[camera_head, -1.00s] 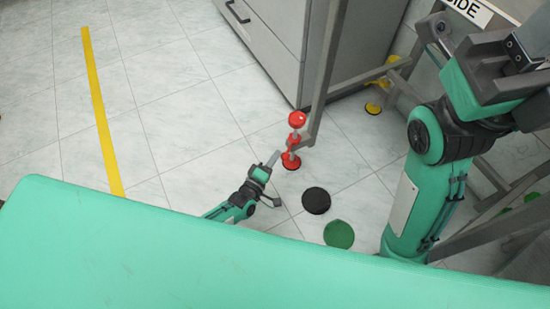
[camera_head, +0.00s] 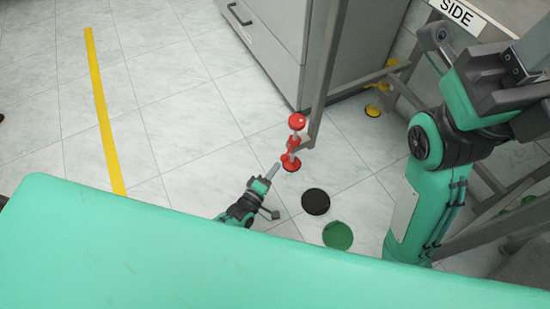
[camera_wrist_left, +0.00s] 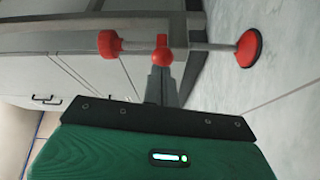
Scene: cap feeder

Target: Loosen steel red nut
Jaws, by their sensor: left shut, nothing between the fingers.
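A thin steel rod carries a red knob (camera_head: 297,121) on top, a red nut (camera_head: 292,143) around its middle and a red foot (camera_head: 291,163) on the floor. In the left wrist view the rod lies sideways, with the knob (camera_wrist_left: 110,44) left, the foot (camera_wrist_left: 250,48) right and the rounded red nut (camera_wrist_left: 162,58) in the middle. My left gripper (camera_head: 273,171) is shut and empty, low beside the rod. In the left wrist view its fingertips (camera_wrist_left: 160,72) point at the nut and overlap its lower edge; contact cannot be told. My right gripper is out of view.
A grey metal leg (camera_head: 325,75) stands right behind the rod. A grey cabinet (camera_head: 265,40) is behind it. A black disc (camera_head: 316,201) and a green disc (camera_head: 338,235) lie on the floor. Free tiled floor (camera_head: 185,110) lies to the left.

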